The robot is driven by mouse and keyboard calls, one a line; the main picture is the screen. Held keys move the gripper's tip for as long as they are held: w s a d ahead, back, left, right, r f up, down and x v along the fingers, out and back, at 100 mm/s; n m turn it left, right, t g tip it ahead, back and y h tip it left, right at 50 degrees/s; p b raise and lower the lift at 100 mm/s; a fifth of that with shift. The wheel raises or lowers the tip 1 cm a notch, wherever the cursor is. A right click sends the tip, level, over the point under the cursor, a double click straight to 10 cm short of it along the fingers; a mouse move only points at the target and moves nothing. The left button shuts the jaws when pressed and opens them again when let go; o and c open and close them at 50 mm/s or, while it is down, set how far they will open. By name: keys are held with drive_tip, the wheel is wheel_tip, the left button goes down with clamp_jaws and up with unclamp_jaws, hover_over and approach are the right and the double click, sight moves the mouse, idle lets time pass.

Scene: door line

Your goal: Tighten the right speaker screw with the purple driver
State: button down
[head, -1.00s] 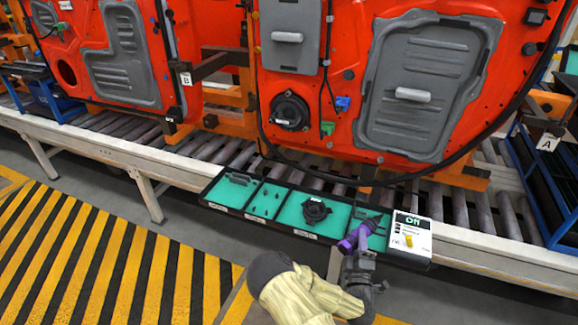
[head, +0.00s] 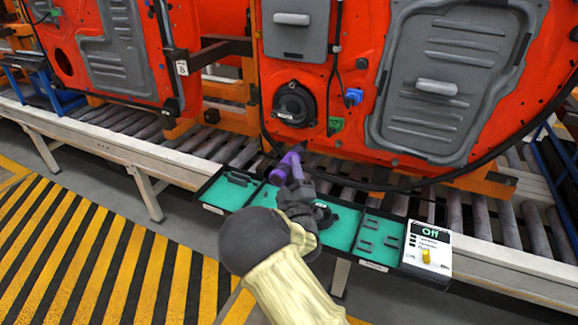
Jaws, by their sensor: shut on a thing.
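My gripper (head: 298,186) is shut on the purple driver (head: 285,168) and holds it above the teal tray, below the door's speaker. One round black speaker (head: 293,103) is set in the lower left of the right-hand red door (head: 345,150). Its screws are too small to make out, so I cannot tell which is the right one. The driver's tip is apart from the speaker. Another black speaker part (head: 322,212) lies in the tray, partly hidden by my gripper.
The teal parts tray (head: 342,235) lies along the conveyor's front edge. A white box reading "Off" with a yellow knob (head: 426,255) stands at its right end. A blue connector (head: 353,97) and a green one (head: 335,124) sit right of the speaker. The left-hand red door (head: 215,30) stands beside.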

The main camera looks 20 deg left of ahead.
sight(297, 151)
drive_tip(key=shift+a+r, duration=0.5)
drive_tip(key=shift+r, duration=0.2)
drive_tip(key=shift+w, duration=0.15)
drive_tip(key=shift+w+d, duration=0.15)
drive_tip(key=shift+w, duration=1.25)
drive_tip(key=shift+w+d, duration=0.15)
drive_tip(key=shift+w, duration=1.25)
drive_tip(key=shift+w+b, duration=0.35)
drive_tip(key=shift+w, duration=0.2)
drive_tip(key=shift+w+d, duration=0.1)
drive_tip(key=shift+d, duration=0.1)
drive_tip(key=shift+a, duration=0.2)
idle(0.3)
